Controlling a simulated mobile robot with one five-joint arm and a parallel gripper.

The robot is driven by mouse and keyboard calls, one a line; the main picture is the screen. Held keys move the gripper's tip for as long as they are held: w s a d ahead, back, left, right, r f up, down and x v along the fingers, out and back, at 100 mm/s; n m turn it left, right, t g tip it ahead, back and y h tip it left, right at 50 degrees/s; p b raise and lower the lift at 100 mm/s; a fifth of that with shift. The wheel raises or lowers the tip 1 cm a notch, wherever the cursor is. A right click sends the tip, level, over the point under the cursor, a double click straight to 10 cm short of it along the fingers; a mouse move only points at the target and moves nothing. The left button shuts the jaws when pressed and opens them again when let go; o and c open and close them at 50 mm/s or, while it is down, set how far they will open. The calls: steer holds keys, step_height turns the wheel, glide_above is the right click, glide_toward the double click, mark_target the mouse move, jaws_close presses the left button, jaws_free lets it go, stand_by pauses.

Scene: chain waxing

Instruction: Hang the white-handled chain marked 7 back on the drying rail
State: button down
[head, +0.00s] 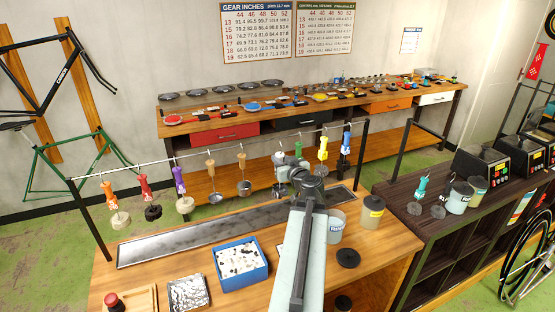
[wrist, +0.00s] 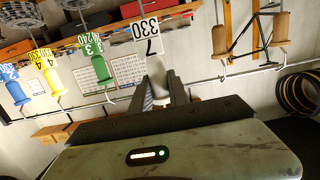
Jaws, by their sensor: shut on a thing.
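My gripper (head: 288,172) is shut on the white handle (wrist: 157,72) of a chain. A tag (wrist: 149,39) reading 7 and 330 shows beyond the fingers in the wrist view, which looks upside down. In the head view the white handle (head: 279,158) is just below the drying rail (head: 133,163), between a wooden handle and the green one (head: 298,149). Its round lower end (head: 279,190) hangs beneath. The fingers and wrist hide its hook, so I cannot tell whether it touches the rail.
Orange (head: 107,190), red, purple and wooden handles hang left of my gripper; yellow (head: 322,150) and blue ones hang close on the right. Below are a metal tray (head: 185,243), a blue box (head: 241,266) and jars (head: 371,213). Wax heaters (head: 480,163) stand at right.

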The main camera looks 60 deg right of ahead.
steer(key=f+b+x, duration=0.1)
steer(key=b+x, duration=0.1)
steer(key=x, duration=0.6)
steer(key=shift+d, duration=0.2)
stand_by(0.3)
steer(key=shift+w, duration=0.15)
